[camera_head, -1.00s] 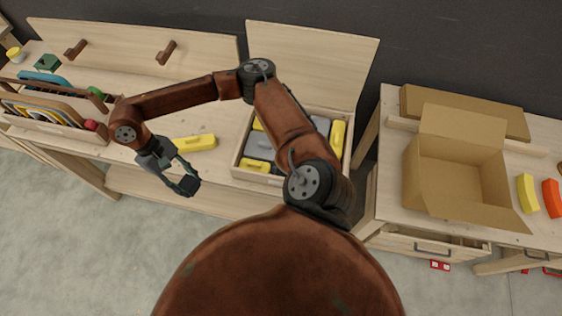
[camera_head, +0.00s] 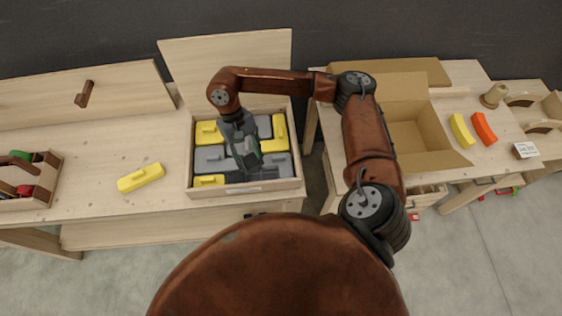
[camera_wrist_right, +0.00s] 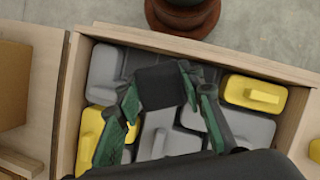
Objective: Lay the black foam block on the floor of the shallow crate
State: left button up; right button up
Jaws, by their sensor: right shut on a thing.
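The black foam block (camera_wrist_right: 162,86) is between the fingers of my right gripper (camera_wrist_right: 160,92) in the right wrist view. In the head view this gripper (camera_head: 247,158) reaches down over the shallow wooden crate (camera_head: 285,184). The crate's wall also shows in the right wrist view (camera_wrist_right: 195,46). Inside are grey blocks (camera_wrist_right: 107,66) and yellow blocks (camera_wrist_right: 255,93) with raised grips. A dark gap lies at the crate's near side, around the black block. I cannot tell whether the block touches the floor. My left gripper is not in view.
A pale wooden panel (camera_head: 225,62) stands behind the crate. A loose yellow block (camera_head: 141,177) lies on the bench left of it. An open cardboard box (camera_head: 440,135) is to the right, with a yellow piece (camera_head: 461,130) and an orange piece (camera_head: 484,128) beyond.

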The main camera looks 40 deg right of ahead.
aim_at(260, 162)
jog(key=m+p, duration=0.1)
jog(key=s+d+m+y+p, duration=0.1)
jog(key=s+d+m+p, duration=0.1)
jog(key=shift+s+r+m+p, duration=0.1)
jog(key=shift+s+m+p, duration=0.15)
jog(key=shift+m+p, duration=0.15)
jog(key=shift+s+d+f+m+t+y+p, duration=0.15)
jog(key=shift+f+m, duration=0.15)
jog(key=shift+f, duration=0.2)
jog(key=shift+s+d+f+m+t+y+p, duration=0.1)
jog(key=shift+s+f+m+y, duration=0.15)
jog(key=shift+f, duration=0.3)
jog(key=shift+s+d+f+m+t+y+p, duration=0.1)
jog(key=shift+d+f+m, duration=0.05)
jog(key=shift+f+m, duration=0.3)
jog(key=shift+w+f+b, duration=0.1)
jog(key=shift+f+b, duration=0.35)
jog(key=shift+f, duration=1.8)
jog(key=shift+f+b, duration=0.6)
jog(key=shift+b, duration=0.1)
jog(key=o, duration=0.9)
